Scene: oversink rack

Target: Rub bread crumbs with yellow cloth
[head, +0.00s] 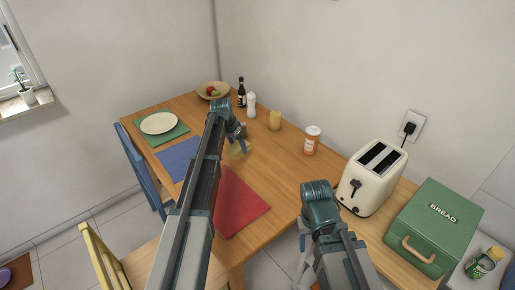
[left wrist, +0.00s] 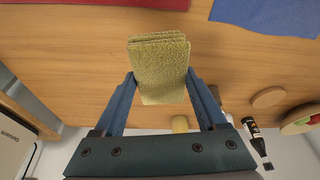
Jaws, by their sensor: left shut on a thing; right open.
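The yellow cloth (left wrist: 160,65) is a folded, fuzzy pad between the two fingers of my left gripper (left wrist: 160,80) in the left wrist view. The gripper is shut on it. In the head view my left gripper (head: 239,133) is over the middle of the wooden table, with the cloth (head: 238,151) low at the tabletop; I cannot tell whether they touch. My right gripper (head: 303,238) is open and largely hidden by its own arm, near the table's front edge. I cannot make out bread crumbs in either view.
A red mat (head: 240,203) and a blue mat (head: 179,160) lie near the cloth. A white plate (head: 159,123) is on a green mat. A yellow cup (head: 275,121), a pill bottle (head: 312,140), a toaster (head: 372,178) and a green bread box (head: 436,225) stand along the wall.

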